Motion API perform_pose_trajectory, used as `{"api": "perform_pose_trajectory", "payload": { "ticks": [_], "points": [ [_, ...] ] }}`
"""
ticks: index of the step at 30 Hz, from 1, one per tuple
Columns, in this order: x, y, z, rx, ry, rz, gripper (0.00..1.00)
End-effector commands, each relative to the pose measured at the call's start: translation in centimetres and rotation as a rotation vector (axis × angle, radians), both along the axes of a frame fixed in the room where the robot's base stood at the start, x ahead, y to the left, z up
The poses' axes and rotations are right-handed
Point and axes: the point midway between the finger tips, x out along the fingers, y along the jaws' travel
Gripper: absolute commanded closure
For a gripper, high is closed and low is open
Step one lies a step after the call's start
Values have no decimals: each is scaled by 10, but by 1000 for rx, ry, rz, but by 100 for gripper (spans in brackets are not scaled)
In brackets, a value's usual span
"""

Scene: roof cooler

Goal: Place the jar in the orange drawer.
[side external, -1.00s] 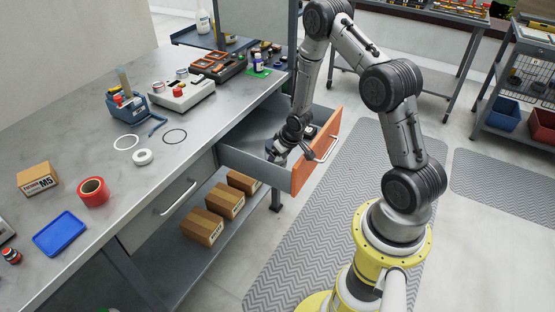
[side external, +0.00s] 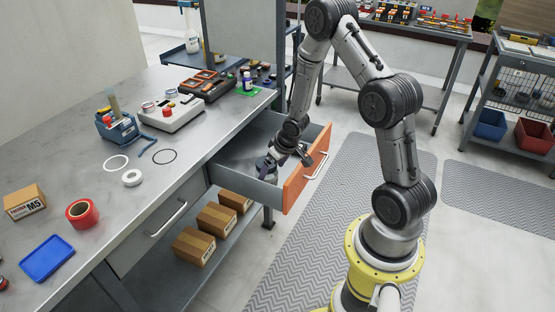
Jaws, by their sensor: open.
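The drawer with the orange front (side external: 306,168) is pulled out from under the workbench, and its grey inside faces up. My gripper (side external: 266,167) is open and reaches down into the drawer, behind the orange front. A small dark bluish shape shows at the fingertips. I cannot tell whether it is the jar or part of the fingers. No jar is clearly seen apart from it, and my wrist hides part of the drawer's inside.
The workbench (side external: 60,155) holds a red tape roll (side external: 82,213), a blue tray (side external: 47,258), a white ring (side external: 132,178) and a grey device (side external: 171,114). Cardboard boxes (side external: 217,219) stand on the shelf below. A closed drawer is beside the open one. Floor mats lie to the right.

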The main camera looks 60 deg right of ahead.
Motion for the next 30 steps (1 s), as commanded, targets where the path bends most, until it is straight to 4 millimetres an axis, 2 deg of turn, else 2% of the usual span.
{"api": "perform_pose_trajectory", "payload": {
  "ticks": [1,4,17,19,23,25,30],
  "points": [
    [-4,1,13,-2,-4,0,0],
    [-12,3,33,-3,-3,-1,0],
    [-23,7,61,-7,-1,0,0],
    [-23,8,72,-27,-5,3,0],
    [-24,15,114,-98,-19,7,0],
    [-30,24,145,-140,-28,10,0],
    [-60,57,210,-189,-46,19,0]
  ]
}}
